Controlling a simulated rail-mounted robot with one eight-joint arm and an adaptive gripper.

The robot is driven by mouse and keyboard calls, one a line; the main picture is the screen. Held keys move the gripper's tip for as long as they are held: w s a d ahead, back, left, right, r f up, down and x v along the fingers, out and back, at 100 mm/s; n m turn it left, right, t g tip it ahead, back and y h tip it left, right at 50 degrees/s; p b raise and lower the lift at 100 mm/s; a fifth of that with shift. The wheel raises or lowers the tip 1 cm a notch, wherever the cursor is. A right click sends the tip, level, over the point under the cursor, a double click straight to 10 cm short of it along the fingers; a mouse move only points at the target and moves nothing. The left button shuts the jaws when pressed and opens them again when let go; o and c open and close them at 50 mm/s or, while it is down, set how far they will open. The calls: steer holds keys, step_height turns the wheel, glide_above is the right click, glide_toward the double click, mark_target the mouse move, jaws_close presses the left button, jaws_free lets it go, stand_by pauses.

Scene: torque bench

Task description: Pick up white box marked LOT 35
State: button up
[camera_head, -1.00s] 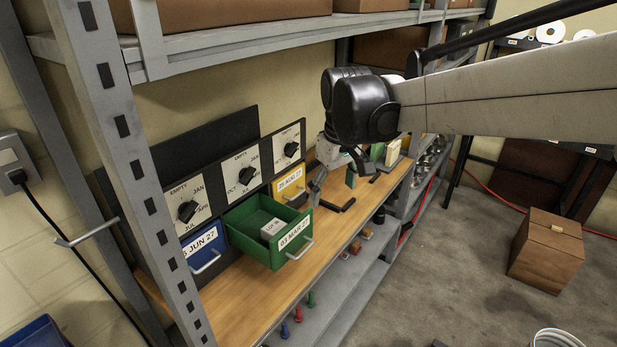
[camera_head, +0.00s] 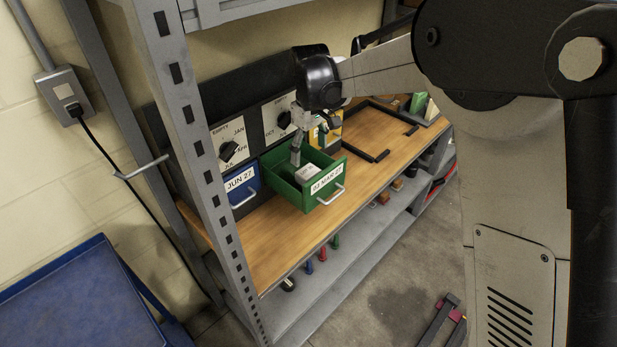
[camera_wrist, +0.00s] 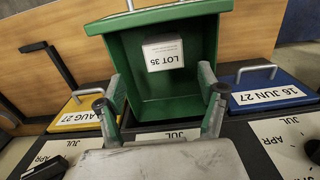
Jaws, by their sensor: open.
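The white box marked LOT 35 (camera_wrist: 163,54) lies inside the open green drawer (camera_wrist: 120,48) in the wrist view, close to the drawer's front wall. The head view also shows the white box (camera_head: 307,174) in the green drawer (camera_head: 325,199), whose front label seems to read MAR 27. My gripper (camera_wrist: 160,95) is open and empty, its two fingers at either side of the drawer's near end, apart from the box. In the head view my gripper (camera_head: 296,156) points down over the drawer's back part, behind the box.
A blue drawer (camera_head: 242,188) marked JUN 27 and a yellow drawer (camera_wrist: 85,114) flank the green one. Dials stand on panels behind. A grey shelf post (camera_head: 185,130) rises at the left.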

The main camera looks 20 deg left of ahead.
mark_target(308, 171)
step_height(308, 171, down, 4)
steer(key=shift+f, duration=0.1)
steer(key=shift+s+a+f, duration=0.1)
steer(key=shift+s+f, duration=0.1)
steer(key=shift+f, duration=1.15)
steer(key=shift+s+f, duration=0.15)
steer(key=shift+f, duration=1.2)
steer(key=c, duration=1.5)
steer(key=shift+r, duration=0.2)
